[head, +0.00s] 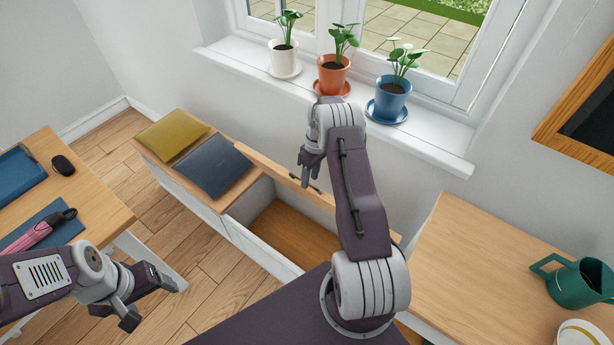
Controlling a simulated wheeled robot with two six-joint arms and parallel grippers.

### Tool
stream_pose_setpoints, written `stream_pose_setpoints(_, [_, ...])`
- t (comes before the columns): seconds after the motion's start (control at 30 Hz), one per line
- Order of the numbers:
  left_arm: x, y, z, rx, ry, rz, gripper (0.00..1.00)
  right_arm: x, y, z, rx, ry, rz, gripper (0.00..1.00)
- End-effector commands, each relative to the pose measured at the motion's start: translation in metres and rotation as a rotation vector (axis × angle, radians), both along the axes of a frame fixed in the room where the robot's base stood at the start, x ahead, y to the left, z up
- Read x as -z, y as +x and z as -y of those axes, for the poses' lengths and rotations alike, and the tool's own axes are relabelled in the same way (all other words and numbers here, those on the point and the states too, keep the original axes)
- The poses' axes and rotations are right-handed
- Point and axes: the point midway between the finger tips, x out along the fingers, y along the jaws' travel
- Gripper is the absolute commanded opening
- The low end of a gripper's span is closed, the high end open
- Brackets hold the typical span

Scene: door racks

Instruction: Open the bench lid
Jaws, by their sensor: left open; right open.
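The wooden bench (216,200) stands under the window. Its lid (264,163) is raised at the back, near the wall, and shows mostly as a narrow wooden edge. The open compartment (285,232) shows a bare wooden floor. My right gripper (311,173) is open by the raised lid's edge; I cannot tell whether it touches it. My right arm hides the right part of the lid and bench. My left gripper (155,300) is open and empty, low at the left, in front of the bench and apart from it.
A yellow cushion (172,136) and a dark blue cushion (214,165) lie on the bench's left part. Three potted plants stand on the windowsill (232,60). A desk (85,190) is at left. A table (480,270) with a green jug (580,280) is at right.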

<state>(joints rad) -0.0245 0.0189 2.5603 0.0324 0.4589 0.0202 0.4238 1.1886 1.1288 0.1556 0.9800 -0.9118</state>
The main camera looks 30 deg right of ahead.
Motion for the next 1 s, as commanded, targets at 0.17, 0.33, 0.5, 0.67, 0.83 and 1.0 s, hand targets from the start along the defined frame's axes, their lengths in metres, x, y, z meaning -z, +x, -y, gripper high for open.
stream_pose_setpoints(0.17, [-0.0004,0.0002,0.0001,0.0,0.0,0.0,0.75,-0.001,0.0024,0.0009,0.0,-0.005,0.007,0.33])
stream_pose_setpoints(0.33, [-0.0013,0.0002,0.0001,0.0,0.0,0.0,0.75,-0.0029,0.0032,0.0,0.0,-0.003,0.008,0.33])
stream_pose_setpoints(0.5, [-0.0018,0.0001,0.0001,0.0,0.0,0.0,0.75,-0.0039,0.0035,-0.0006,-0.001,-0.002,0.009,0.33])
stream_pose_setpoints(0.67, [-0.002,0.0001,0.0001,0.0,0.0,0.0,0.75,-0.0043,0.0037,-0.0009,-0.001,-0.002,0.009,0.33])
stream_pose_setpoints(0.83, [-0.002,0.0001,0.0001,0.0,0.0,0.0,0.75,-0.0045,0.0036,-0.0012,-0.001,-0.002,0.009,0.33])
stream_pose_setpoints(1.0, [-0.0021,0.0001,0.0,0.0,0.0,0.0,0.75,-0.0048,0.0038,-0.0013,0.0,-0.001,0.01,0.33])
